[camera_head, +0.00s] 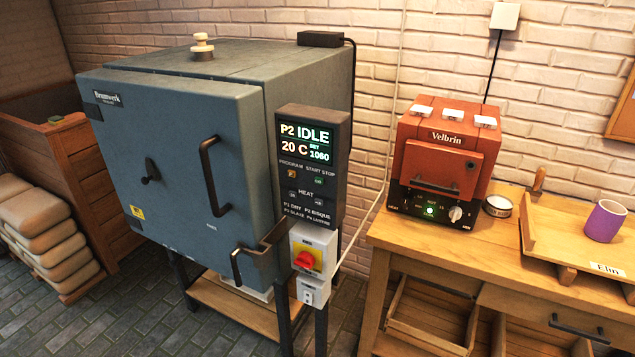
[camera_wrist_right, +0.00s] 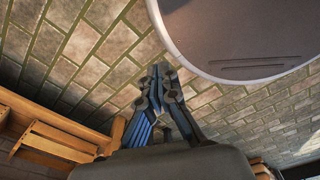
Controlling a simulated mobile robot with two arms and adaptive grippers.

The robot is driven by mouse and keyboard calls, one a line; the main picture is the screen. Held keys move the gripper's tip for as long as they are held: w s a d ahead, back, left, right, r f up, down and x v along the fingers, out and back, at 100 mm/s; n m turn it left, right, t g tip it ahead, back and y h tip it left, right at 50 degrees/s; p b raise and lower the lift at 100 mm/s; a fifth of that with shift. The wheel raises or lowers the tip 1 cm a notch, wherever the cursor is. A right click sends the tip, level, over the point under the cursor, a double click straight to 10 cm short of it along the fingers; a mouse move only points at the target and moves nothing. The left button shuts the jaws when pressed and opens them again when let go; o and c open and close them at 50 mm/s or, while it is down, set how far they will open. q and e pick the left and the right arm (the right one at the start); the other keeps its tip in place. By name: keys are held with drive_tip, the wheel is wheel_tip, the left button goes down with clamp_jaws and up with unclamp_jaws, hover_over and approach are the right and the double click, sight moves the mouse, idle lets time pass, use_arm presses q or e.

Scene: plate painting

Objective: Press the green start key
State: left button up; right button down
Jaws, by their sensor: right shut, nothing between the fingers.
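The green start key (camera_head: 318,181) is a small dark green button on the kiln's control panel (camera_head: 312,150), below the START STOP lettering. The panel's display (camera_head: 307,144) reads P2 IDLE, 20 C, SET 1060. An orange-lit key (camera_head: 292,174) sits to the left of the green one, under PROGRAM. My right gripper (camera_wrist_right: 161,70) shows only in the right wrist view, its fingers shut and empty over the paved floor. Neither the panel nor the key shows in that view. My left gripper is in neither view.
The blue-grey kiln (camera_head: 180,150) is closed, with handles (camera_head: 211,175) standing out from its door. A red-and-yellow switch (camera_head: 306,260) is below the panel. At right, a wooden bench (camera_head: 440,237) holds a small red kiln (camera_head: 436,160) and a purple cup (camera_head: 605,222). Floor in front is clear.

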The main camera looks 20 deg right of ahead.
drive_tip(key=w+a+r+n+t+b, duration=0.1)
drive_tip(key=w+r+t, duration=0.15)
drive_tip(key=w, duration=0.95)
drive_tip(key=w+a+r+t, duration=0.2)
drive_tip(key=w+r, duration=0.2)
drive_tip(key=w, duration=0.8)
drive_tip(key=w+a+r+n+t+b, duration=0.15)
drive_tip(key=w+r+t, duration=0.35)
drive_tip(key=w+r, duration=1.3)
drive_tip(key=w+r+t, duration=0.3)
drive_tip(key=w+r, duration=0.2)
drive_tip(key=r, duration=0.6)
drive_tip(key=w+r+t, duration=0.3)
drive_tip(key=w+r, duration=0.2)
drive_tip(key=r, duration=0.5)
wheel_tip(320, 180, up, 23)
drive_tip(key=s+d+m+t+h+b, duration=0.1)
drive_tip(key=t+h, duration=0.2)
drive_tip(key=t, duration=0.1)
drive_tip(key=shift+s+t+b, duration=0.2)
drive_tip(key=shift+t+b, duration=0.15)
drive_tip(key=shift+b, duration=0.05)
drive_tip(key=shift+d+r, duration=0.1)
drive_tip(key=shift+d, duration=0.05)
